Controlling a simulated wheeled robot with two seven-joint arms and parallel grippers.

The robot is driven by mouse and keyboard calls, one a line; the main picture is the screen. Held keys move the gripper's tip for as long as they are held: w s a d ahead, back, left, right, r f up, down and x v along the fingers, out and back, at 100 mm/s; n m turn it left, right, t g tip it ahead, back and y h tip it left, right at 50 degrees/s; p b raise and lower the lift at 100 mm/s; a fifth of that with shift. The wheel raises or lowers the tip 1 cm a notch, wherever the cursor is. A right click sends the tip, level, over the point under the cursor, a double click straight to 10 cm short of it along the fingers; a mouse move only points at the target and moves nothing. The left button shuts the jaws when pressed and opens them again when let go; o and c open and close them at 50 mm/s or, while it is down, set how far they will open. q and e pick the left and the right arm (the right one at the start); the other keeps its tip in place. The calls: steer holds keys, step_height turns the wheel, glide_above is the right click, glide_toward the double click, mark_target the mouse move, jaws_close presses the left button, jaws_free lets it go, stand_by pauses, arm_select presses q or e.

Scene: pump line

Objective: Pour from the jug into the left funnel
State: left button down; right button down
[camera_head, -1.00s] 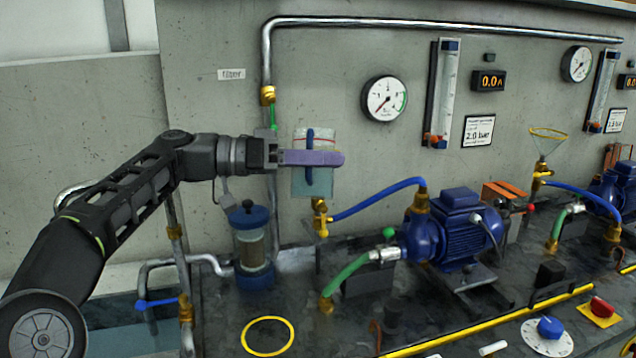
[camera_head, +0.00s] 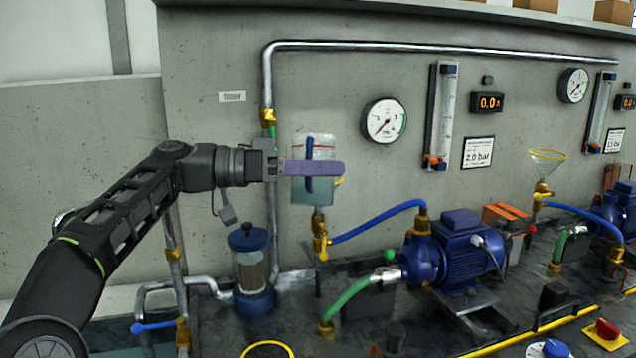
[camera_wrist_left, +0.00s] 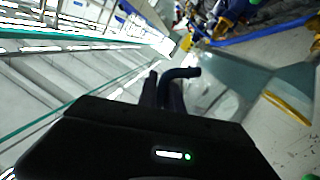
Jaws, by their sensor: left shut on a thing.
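The jug (camera_head: 325,194) is a clear vessel with a dark blue handle, a red line near its top and bluish liquid inside. My left gripper (camera_head: 318,168), with lilac fingers, is shut on the handle and holds the jug raised, about upright. The left wrist view shows the handle (camera_wrist_left: 182,73) between the dark fingers and the clear body (camera_wrist_left: 232,78) beyond. The left funnel is mostly hidden behind the jug; a bit of its yellow rim (camera_head: 339,181) shows at the jug's right side, and the rim (camera_wrist_left: 288,107) also shows in the left wrist view. My right gripper is out of view.
A second funnel (camera_head: 547,157) stands farther right. A blue pump (camera_head: 450,245) with blue and green hoses is right of the jug. A filter cylinder (camera_head: 250,268) stands below my left arm. A steel pipe (camera_head: 267,80) and concrete wall lie behind.

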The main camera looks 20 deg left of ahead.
arm_select(q)
step_height(320, 180, up, 5)
steer(key=p, duration=0.3)
steer(key=shift+r+p, duration=0.2)
steer(key=shift+p, duration=0.15)
steer(key=m+b, duration=0.3)
steer(key=b, duration=0.1)
steer(key=shift+m+t+h+b, duration=0.3)
steer(key=shift+m, duration=0.1)
stand_by(0.5)
